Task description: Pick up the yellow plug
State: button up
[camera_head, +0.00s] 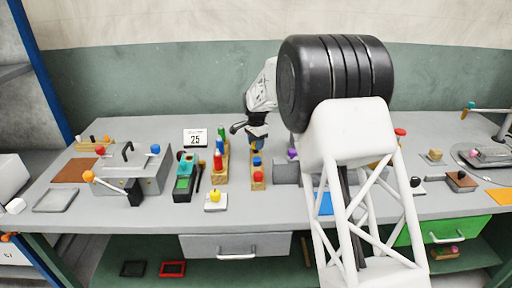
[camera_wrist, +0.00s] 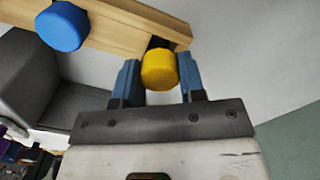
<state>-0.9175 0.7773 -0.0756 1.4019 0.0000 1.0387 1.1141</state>
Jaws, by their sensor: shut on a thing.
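The yellow plug (camera_wrist: 160,69) has a round yellow head and sits between the two blue fingers of my gripper (camera_wrist: 159,82) in the wrist view. My gripper is shut on it. Behind the plug is the end of a wooden rack (camera_wrist: 120,25), with a dark spot beside the yellow head. I cannot tell whether the plug is still seated in the rack. In the head view my gripper (camera_head: 257,140) is low over the far end of the wooden rack (camera_head: 258,184), and the yellow plug is not clearly visible there.
A blue plug (camera_wrist: 62,26) stands in the rack close to the held one; a red plug (camera_head: 258,176) is at the near end. A grey block (camera_head: 286,171) stands right of the rack. A yellow knob (camera_head: 215,195) sits on a white block.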

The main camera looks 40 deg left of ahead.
notch_tip(320, 180, up, 8)
jog(key=shift+r, duration=0.1)
dwell(0.4)
dwell(0.6)
